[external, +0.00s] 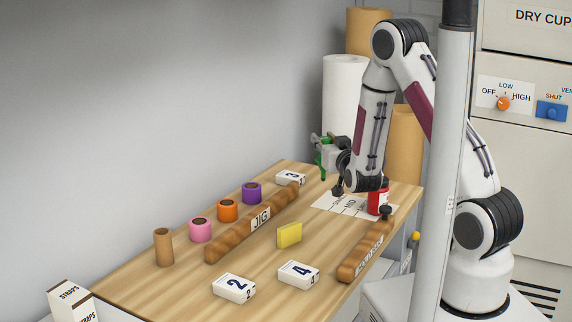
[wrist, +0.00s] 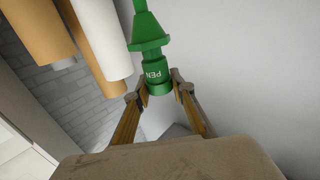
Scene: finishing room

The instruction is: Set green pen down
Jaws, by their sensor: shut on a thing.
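The green pen (wrist: 154,60) is held between the two fingers of my gripper (wrist: 162,92) in the wrist view, with the lettering "PEN" on its body. In the external view the pen (external: 322,162) shows as a small green shape at the gripper (external: 322,146), above the far end of the wooden table (external: 130,283). The gripper is shut on the pen. The pen's lower end appears to be above the tabletop, but I cannot tell the exact gap. Part of the pen is hidden by the fingers.
A wooden "JIG" bar (external: 225,242) runs along the table, with colored rolls (external: 228,210) behind it. Numbered blocks (external: 234,288), a yellow block (external: 289,235), a second bar (external: 362,252) and a red can (external: 376,202) on a white sheet (external: 335,206) stand nearby. Tall rolls (external: 345,95) stand behind.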

